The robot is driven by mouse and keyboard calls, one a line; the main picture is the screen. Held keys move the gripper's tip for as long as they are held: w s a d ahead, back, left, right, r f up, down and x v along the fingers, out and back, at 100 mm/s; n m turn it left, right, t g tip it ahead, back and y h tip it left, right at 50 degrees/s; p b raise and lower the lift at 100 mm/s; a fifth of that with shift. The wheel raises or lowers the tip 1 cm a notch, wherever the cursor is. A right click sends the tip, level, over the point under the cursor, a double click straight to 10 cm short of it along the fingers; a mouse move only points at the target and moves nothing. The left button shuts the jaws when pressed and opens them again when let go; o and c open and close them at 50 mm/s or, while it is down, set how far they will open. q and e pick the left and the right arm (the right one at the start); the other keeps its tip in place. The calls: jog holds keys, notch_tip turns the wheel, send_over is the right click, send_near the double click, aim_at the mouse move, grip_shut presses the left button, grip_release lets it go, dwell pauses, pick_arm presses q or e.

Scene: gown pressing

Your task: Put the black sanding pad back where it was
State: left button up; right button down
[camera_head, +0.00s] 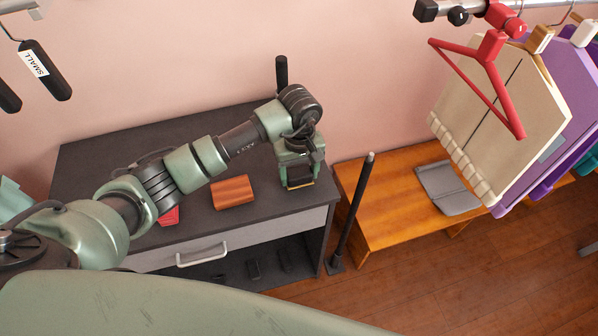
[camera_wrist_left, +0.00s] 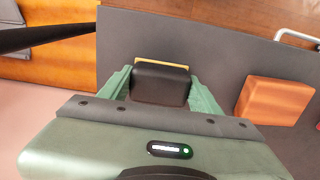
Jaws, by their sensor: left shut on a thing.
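The black sanding pad (camera_wrist_left: 160,82) has a yellow edge along its far side in the left wrist view. My left gripper (camera_head: 299,183) is shut on it, with one green finger on each side. In the head view the gripper points down over the right end of the dark table top (camera_head: 120,150) and hides most of the pad. Only a yellow edge shows low between the fingers. I cannot tell whether the pad touches the table. My right gripper is not in view.
An orange-brown block (camera_head: 232,192) lies left of the gripper, and a red object (camera_head: 169,217) lies farther left. A dark upright post (camera_head: 354,205) stands beyond the table's right edge. A wooden bench (camera_head: 390,200) holds a grey folded item (camera_head: 448,187). Garments hang above it.

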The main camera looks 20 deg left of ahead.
aim_at(299, 172)
pick_arm(q)
jog(key=o, duration=1.3)
jog(key=shift+f, duration=0.1)
jog(key=shift+r, duration=0.3)
notch_tip(299, 172, up, 12)
jog(key=b, duration=0.3)
jog(key=shift+f, duration=0.15)
